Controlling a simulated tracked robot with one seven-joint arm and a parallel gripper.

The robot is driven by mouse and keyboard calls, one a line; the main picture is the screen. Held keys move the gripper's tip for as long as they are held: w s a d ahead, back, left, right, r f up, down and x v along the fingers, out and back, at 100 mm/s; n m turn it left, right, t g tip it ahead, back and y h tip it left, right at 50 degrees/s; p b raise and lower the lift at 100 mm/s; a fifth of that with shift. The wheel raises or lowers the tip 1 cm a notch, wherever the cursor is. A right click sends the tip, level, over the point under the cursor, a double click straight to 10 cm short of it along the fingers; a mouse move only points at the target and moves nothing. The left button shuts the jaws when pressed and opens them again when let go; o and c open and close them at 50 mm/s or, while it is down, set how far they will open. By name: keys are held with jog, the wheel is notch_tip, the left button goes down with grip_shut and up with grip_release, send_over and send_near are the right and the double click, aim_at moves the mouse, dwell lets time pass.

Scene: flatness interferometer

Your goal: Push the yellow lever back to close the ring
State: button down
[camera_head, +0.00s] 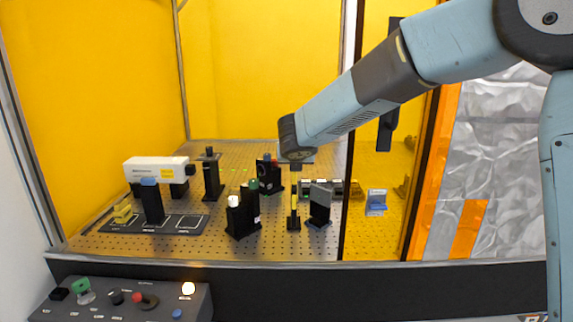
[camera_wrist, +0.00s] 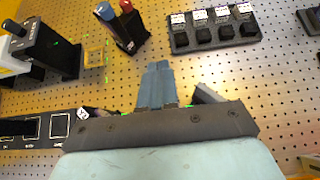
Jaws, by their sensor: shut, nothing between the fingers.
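A thin yellow upright piece (camera_head: 295,200) stands on a dark post below my arm's end in the head view. It may be the yellow lever; the picture is too small to tell. I cannot make out the ring or whether it is open. My gripper (camera_wrist: 157,70) is shut and empty in the wrist view, its bluish fingers together above the perforated plate. In the head view the end of my arm hangs just above the yellow piece, and whether they touch cannot be told. The wrist view shows no clear lever; my gripper body hides its lower part.
A white laser box (camera_head: 155,170) stands at the left. A dark mount (camera_head: 320,204) is close at the right of the yellow piece. A mount with blue and red knobs (camera_wrist: 122,25) and a labelled black block (camera_wrist: 214,30) sit on the perforated plate. A control panel (camera_head: 130,300) is in front.

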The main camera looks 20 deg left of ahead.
jog(key=shift+r, duration=0.1)
jog(key=shift+r, duration=0.7)
jog(key=s+d+r, duration=0.2)
jog(key=s+r, duration=0.4)
jog(key=r, duration=0.5)
jog(key=shift+s+r, duration=0.1)
jog(key=shift+s, duration=0.05)
